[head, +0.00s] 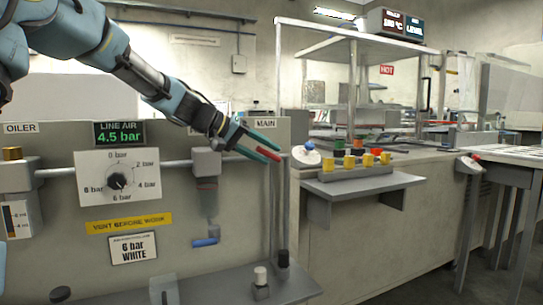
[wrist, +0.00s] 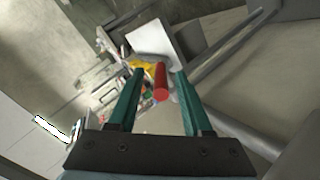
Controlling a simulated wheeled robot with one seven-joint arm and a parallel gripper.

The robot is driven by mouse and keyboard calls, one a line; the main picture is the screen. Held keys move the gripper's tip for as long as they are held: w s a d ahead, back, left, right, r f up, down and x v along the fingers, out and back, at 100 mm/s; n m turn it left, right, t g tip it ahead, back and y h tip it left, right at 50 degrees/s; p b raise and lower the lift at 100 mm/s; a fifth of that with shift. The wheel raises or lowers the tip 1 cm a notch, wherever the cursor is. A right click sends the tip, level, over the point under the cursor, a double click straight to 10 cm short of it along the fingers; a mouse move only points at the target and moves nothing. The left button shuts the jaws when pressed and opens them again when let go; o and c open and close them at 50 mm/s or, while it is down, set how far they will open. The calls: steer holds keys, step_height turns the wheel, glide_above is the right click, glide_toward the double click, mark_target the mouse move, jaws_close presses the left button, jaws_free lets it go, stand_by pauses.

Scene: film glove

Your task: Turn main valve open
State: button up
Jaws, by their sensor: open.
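The main valve's red handle (head: 249,152) shows below the MAIN label (head: 265,125) on the grey panel in the head view. My gripper (head: 277,153) is open there, with its teal fingers above and below the handle. In the wrist view, the red handle (wrist: 160,84) appears end-on between the two fingers of my gripper (wrist: 159,72), with a gap on each side. I cannot tell how deep it sits between the fingers. The valve body is hidden behind my gripper and the handle.
The panel carries a dial (head: 118,180), a green pressure display reading 4.5 bar (head: 119,133), an oiler (head: 20,200) and a filter bowl with a blue lever (head: 205,242). A button shelf (head: 362,184) juts out right of the panel. Open floor lies at lower right.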

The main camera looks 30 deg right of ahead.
steer(key=v, duration=0.8)
steer(key=shift+a+r, duration=0.15)
steer(key=shift+r, duration=0.1)
steer(key=shift+c, duration=0.2)
